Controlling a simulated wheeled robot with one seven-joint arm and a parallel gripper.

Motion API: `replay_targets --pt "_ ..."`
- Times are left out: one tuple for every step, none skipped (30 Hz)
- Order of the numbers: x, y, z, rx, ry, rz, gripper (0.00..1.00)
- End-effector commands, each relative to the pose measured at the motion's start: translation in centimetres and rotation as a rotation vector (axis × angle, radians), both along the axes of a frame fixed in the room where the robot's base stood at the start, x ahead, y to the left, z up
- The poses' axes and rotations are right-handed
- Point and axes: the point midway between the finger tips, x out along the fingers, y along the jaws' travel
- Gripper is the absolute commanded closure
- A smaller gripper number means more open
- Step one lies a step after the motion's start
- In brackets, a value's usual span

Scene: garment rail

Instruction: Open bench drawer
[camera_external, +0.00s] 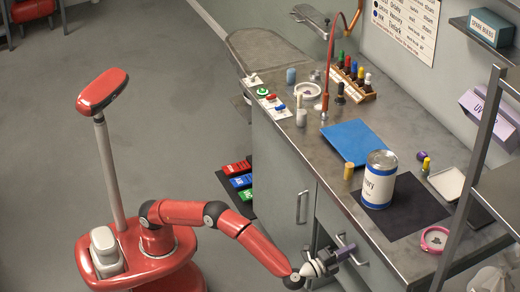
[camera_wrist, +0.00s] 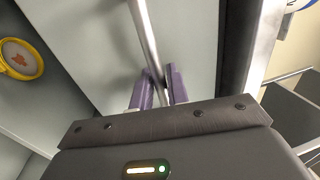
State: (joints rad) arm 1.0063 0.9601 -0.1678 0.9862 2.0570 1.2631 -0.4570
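The bench drawer (camera_external: 334,219) is in the bench front at the lower right of the external view, and I see no gap around its front there. Its metal bar handle (camera_wrist: 146,32) runs down from the top edge of the wrist view. My gripper (camera_external: 348,251) is at the drawer front. Its two purple fingers (camera_wrist: 160,88) lie close on either side of the bar, with no clear gap, so it looks shut on the handle. The fingers and wrist partly hide the handle in the external view.
The bench top (camera_external: 300,150) holds a blue-and-white can (camera_external: 379,180), a blue sheet (camera_external: 357,142) and small bottles. A cabinet door with a vertical handle (camera_external: 302,207) is left of the drawer. Coloured boxes (camera_external: 240,181) lie near the cabinet. A rail post (camera_external: 470,180) stands right.

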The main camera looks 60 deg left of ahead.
Motion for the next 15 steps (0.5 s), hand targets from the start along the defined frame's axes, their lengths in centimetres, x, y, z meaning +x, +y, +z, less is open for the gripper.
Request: replay_targets --pt "0.18 0.00 0.03 -0.001 0.000 0.000 0.84" --pt "0.23 0.00 0.03 0.000 0.000 0.000 0.84" --pt "0.26 0.00 0.03 0.000 0.001 0.000 0.84" --pt "0.27 0.00 0.02 0.000 0.001 0.000 0.84" --pt "0.26 0.00 0.02 0.000 0.001 0.000 0.84" --pt "0.25 0.00 0.01 0.000 0.001 0.000 0.84" --pt "0.25 0.00 0.02 0.000 0.001 0.000 0.84" --pt "0.24 0.00 0.02 0.000 0.001 0.000 0.84" --pt "0.24 0.00 0.02 0.000 0.001 0.000 0.88" --pt "0.24 0.00 0.02 0.000 0.001 0.000 0.91" --pt "0.23 0.00 0.01 0.000 0.001 0.000 0.95" --pt "0.23 0.00 0.01 0.000 0.001 0.000 1.00" --pt "0.23 0.01 0.00 0.000 0.001 0.000 1.00" --pt "0.23 0.01 0.00 0.000 0.001 0.000 1.00" --pt "0.23 0.01 0.00 0.000 0.001 0.000 1.00"
